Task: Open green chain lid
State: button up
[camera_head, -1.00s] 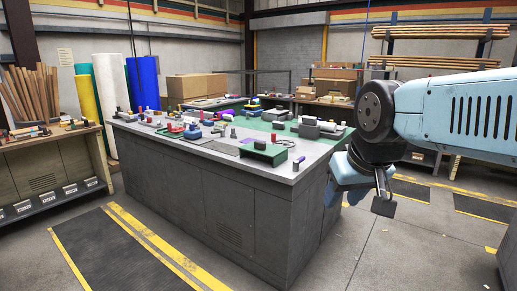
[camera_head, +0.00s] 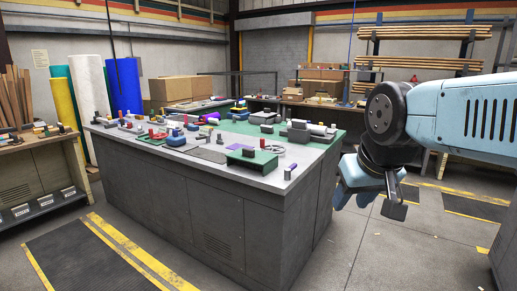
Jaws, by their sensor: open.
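A small green open-fronted piece (camera_head: 252,157) with a dark front stands near the front edge of the grey workbench (camera_head: 230,205). I cannot tell whether it is the green chain lid; no chain can be made out. My gripper (camera_head: 368,203) hangs at the right, beyond the bench's right side as seen in the picture, apart from everything on the top. Its jaws are open and empty, one light blue part at left and a dark finger at right.
Several small parts crowd the bench top, among them a red-topped piece (camera_head: 157,134) and a blue piece (camera_head: 176,138). Floor right of the bench is clear. Tall rolls (camera_head: 93,100) stand at left.

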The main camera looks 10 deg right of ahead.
aim_at(257, 157)
jog(key=z, duration=0.2)
jog(key=i, duration=1.8)
jog(key=u, duration=0.55)
jog(key=k, duration=0.9)
jog(key=u, duration=0.2)
jog(key=i, duration=0.9)
jog(key=z, duration=0.05)
